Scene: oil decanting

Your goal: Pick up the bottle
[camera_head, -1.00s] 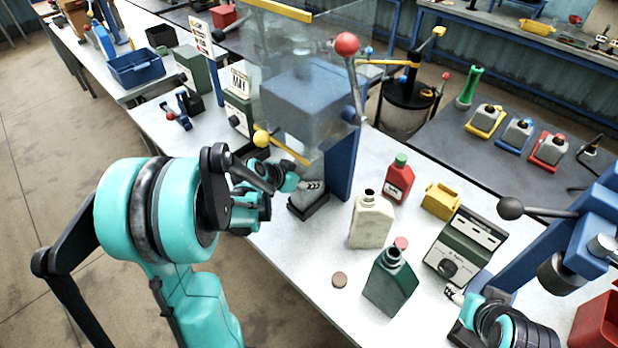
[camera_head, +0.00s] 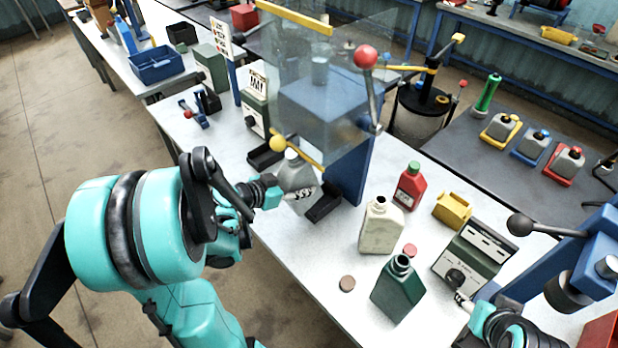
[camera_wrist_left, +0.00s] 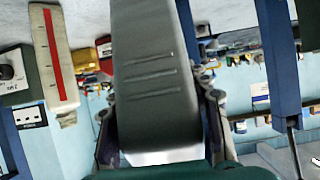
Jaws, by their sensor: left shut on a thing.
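A grey bottle (camera_head: 293,170) with a pale cap is held by my left gripper (camera_head: 303,192) beside the blue press frame. The gripper is shut on its body, and the bottle is close to upright. In the left wrist view the grey bottle (camera_wrist_left: 155,75) fills the middle between the dark fingers (camera_wrist_left: 160,130). A cream bottle (camera_head: 381,228), a dark green bottle (camera_head: 396,292) and a red bottle with a green cap (camera_head: 409,188) stand on the table. My right gripper (camera_head: 466,301) is partly visible beside the green dial box, its fingers unclear.
A dark tray (camera_head: 323,208) lies at the foot of the press, whose clear guard (camera_head: 320,80) and red-knobbed lever (camera_head: 366,57) stand close by. A yellow container (camera_head: 452,209), a green dial box (camera_head: 473,257) and a brown cap (camera_head: 347,284) are on the table.

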